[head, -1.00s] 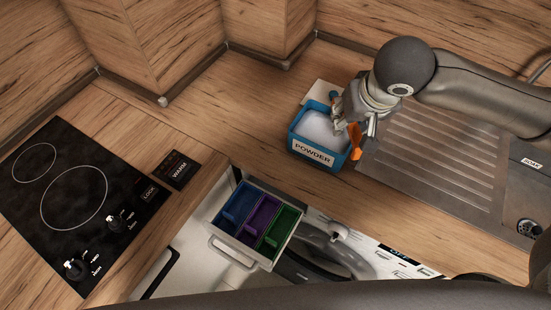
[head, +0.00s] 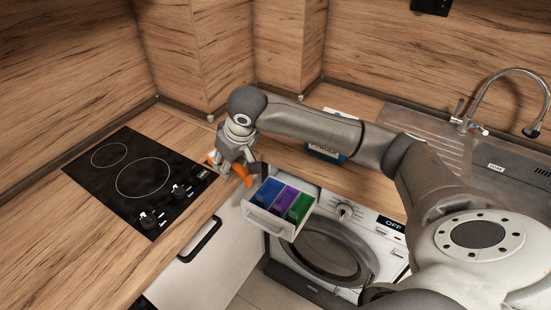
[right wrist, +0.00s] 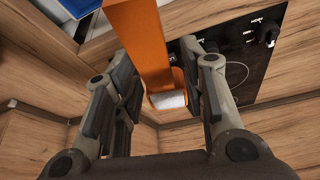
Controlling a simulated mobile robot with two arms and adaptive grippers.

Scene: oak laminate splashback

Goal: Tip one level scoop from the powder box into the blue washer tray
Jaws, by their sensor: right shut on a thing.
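The orange scoop (head: 243,174) is in my right gripper (head: 234,158), over the counter edge just left of the washer drawer (head: 270,227). In the right wrist view the orange scoop (right wrist: 143,35) runs between the fingers of my right gripper (right wrist: 165,75), and white powder (right wrist: 170,100) shows at its end. The blue tray (head: 268,192) is the leftmost compartment of the open drawer, close to the right of the scoop. The powder box (head: 325,153) stands farther back on the counter, mostly hidden behind my right arm. My left gripper is out of view.
Purple (head: 285,198) and green (head: 299,207) compartments sit beside the blue one. The washer (head: 335,250) is below the counter. A black hob (head: 140,180) lies to the left, a sink (head: 505,165) to the right. Wooden wall corners stand behind the gripper.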

